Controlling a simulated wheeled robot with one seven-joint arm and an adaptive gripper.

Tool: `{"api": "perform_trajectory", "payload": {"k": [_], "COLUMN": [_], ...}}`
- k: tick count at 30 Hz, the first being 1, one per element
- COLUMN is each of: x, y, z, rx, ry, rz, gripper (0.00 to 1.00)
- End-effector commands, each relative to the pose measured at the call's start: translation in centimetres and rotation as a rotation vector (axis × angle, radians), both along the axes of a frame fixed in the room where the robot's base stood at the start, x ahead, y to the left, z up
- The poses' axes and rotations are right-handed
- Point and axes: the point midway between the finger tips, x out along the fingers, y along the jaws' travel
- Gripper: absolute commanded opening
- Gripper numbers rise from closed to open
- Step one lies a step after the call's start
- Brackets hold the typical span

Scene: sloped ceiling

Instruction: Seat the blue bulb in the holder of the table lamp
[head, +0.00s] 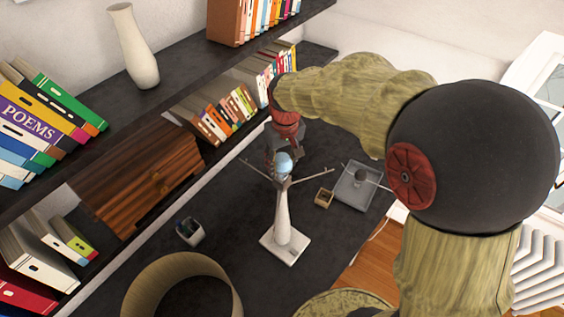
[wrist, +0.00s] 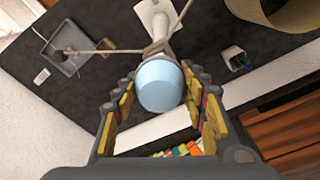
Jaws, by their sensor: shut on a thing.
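The light blue bulb (head: 284,165) is at the top of the white table lamp (head: 283,218), among its thin arms. In the wrist view the bulb (wrist: 160,86) sits between the yellow-padded fingers of my gripper (wrist: 158,88), which is shut on it. The lamp (wrist: 155,16) is behind the bulb there, and the bulb hides the holder. I cannot tell whether the bulb touches the holder or is just above it. In the head view my gripper (head: 279,150) reaches down over the lamp top from above.
The lamp stands on a dark desk (head: 235,222). A pen cup (head: 190,232) is left of it. A small wooden box (head: 324,198) and a grey tray (head: 358,186) are on its right. A large round shade (head: 160,270) is in front. Bookshelves line the back.

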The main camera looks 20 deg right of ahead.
Motion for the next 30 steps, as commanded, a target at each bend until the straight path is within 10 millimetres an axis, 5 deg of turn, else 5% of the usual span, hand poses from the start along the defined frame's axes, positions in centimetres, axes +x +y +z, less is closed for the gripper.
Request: {"api": "perform_trajectory", "payload": {"k": [16, 17, 30], "x": [0.04, 0.04, 0.02], "y": [0.00, 0.00, 0.00], "z": [-0.25, -0.26, -0.25], "rx": [0.000, 0.000, 0.000], "ry": [-0.001, -0.001, -0.001], "rz": [0.000, 0.000, 0.000], "gripper": [0.19, 0.43, 0.64]}}
